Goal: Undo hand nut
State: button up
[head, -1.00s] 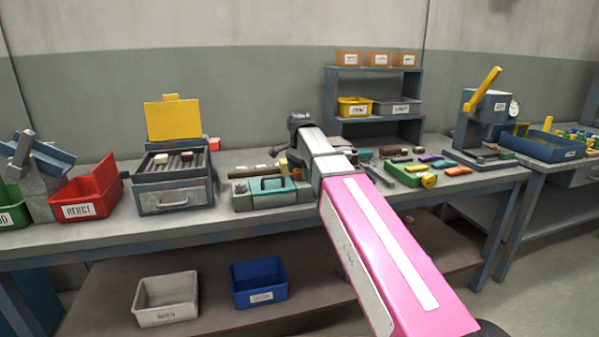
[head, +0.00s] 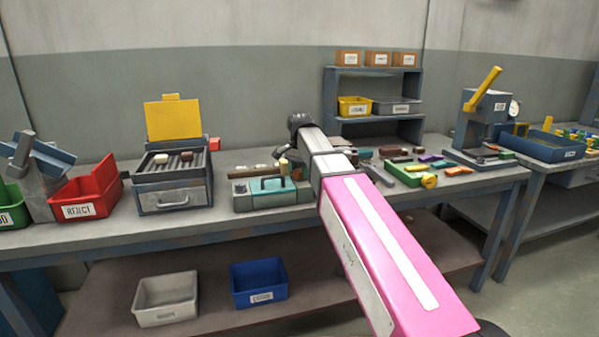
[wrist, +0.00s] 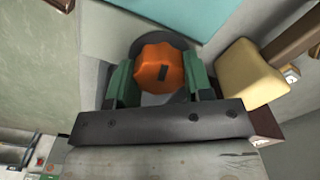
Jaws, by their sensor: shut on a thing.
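The orange hand nut (wrist: 157,68) has a scalloped rim and a dark slot mark on its face. It sits between the two green fingers of my gripper (wrist: 158,80) in the wrist view, and the fingers are shut on it. A dark round part shows behind the nut. In the head view the grey fixture with a teal top (head: 272,192) and a dark handle stands on the bench, and my arm reaches to its right end. The nut and my fingertips are not clear there.
A tan block (wrist: 246,72) lies close to the right finger. A drawer unit with a raised yellow lid (head: 172,190) and a red reject bin (head: 88,190) stand left of the fixture. Coloured parts, a shelf (head: 372,80) and a press (head: 486,112) are on the right.

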aim_at(299, 170)
jog(key=n, duration=0.4)
jog(key=shift+n, duration=0.3)
jog(key=n, duration=0.3)
jog(key=shift+n, duration=0.3)
jog(key=n, duration=0.7)
jog(key=o, duration=0.9)
notch_tip(299, 170, up, 11)
jog(key=shift+f, duration=0.1)
